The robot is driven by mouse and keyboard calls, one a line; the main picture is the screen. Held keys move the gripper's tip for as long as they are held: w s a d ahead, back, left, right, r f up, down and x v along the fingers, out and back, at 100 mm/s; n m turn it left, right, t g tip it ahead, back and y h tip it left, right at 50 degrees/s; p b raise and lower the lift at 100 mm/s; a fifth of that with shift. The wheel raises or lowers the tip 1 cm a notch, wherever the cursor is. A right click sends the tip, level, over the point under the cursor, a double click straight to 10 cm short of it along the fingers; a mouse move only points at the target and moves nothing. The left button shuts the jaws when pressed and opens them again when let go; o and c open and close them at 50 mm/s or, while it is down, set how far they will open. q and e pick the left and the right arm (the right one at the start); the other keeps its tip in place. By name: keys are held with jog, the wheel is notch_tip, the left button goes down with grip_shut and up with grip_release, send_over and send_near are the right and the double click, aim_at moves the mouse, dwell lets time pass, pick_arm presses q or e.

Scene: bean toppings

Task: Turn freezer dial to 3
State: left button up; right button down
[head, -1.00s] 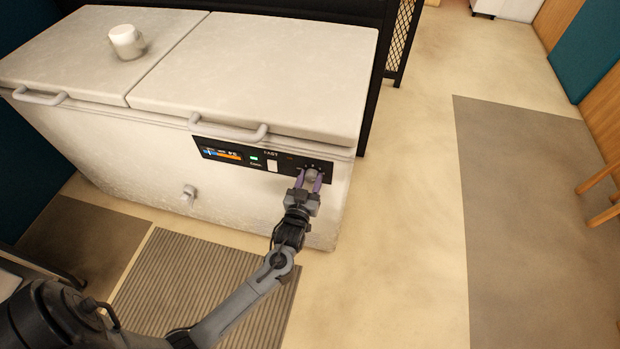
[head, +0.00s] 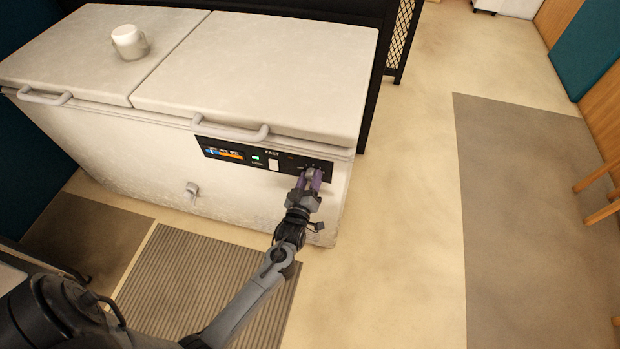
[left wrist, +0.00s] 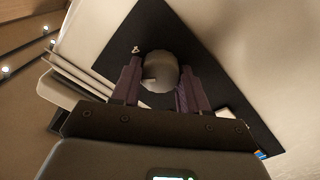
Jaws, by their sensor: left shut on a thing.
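The white chest freezer (head: 250,70) has a black control panel (head: 236,152) on its front. The grey round dial (left wrist: 160,72) sits at the panel's right end. My left gripper (head: 311,176) is at the dial, with its purple fingers on either side of it and shut on it. In the left wrist view the gripper (left wrist: 157,88) shows with the dial between its fingers. A pale mark shows on the dial's lower left edge. The fingers hide most of the dial in the head view, and I cannot read its setting. My right gripper is not in view.
A white mug (head: 128,42) stands on the freezer's left lid. Handles (head: 232,131) stick out above the panel. A ribbed grey mat (head: 190,270) lies on the floor in front.

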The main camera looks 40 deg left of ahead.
pick_arm(q)
jog(key=o, duration=1.1)
jog(key=shift+c, duration=0.2)
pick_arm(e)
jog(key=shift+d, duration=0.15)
